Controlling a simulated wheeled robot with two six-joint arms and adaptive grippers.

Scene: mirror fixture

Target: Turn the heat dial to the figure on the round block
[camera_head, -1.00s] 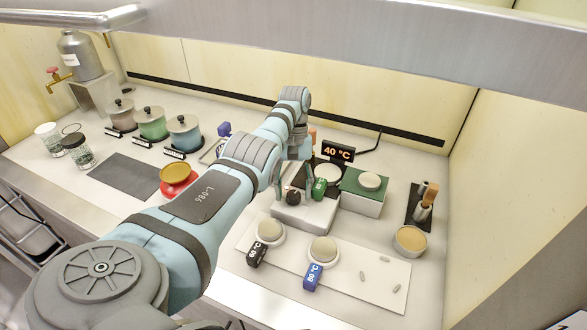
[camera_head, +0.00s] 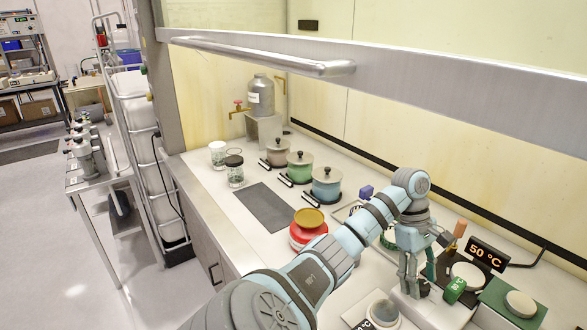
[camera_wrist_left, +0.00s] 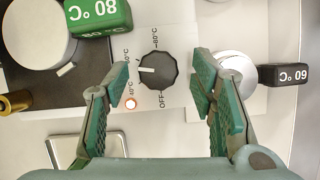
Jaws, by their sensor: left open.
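The black heat dial (camera_wrist_left: 157,70) is on a white panel, its white pointer toward the left, between the 40 °C mark and the mark above it. My left gripper (camera_wrist_left: 160,86) is open, its green-padded fingers on either side of the dial, apart from it. In the head view my left gripper (camera_head: 410,284) hangs over the white heater box (camera_head: 432,314) and hides the dial. The display (camera_head: 486,254) reads 50 °C. A pale round block (camera_head: 467,275) sits on the dark plate with a green tag (camera_head: 455,289) that seems to read 80 °C.
Another round block (camera_head: 384,311) with a black tag is at the front. A green box (camera_head: 513,305) with a round disc is right. Lidded pots (camera_head: 326,187) and a red scale (camera_head: 307,231) stand left. A metal bar (camera_head: 300,64) crosses above.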

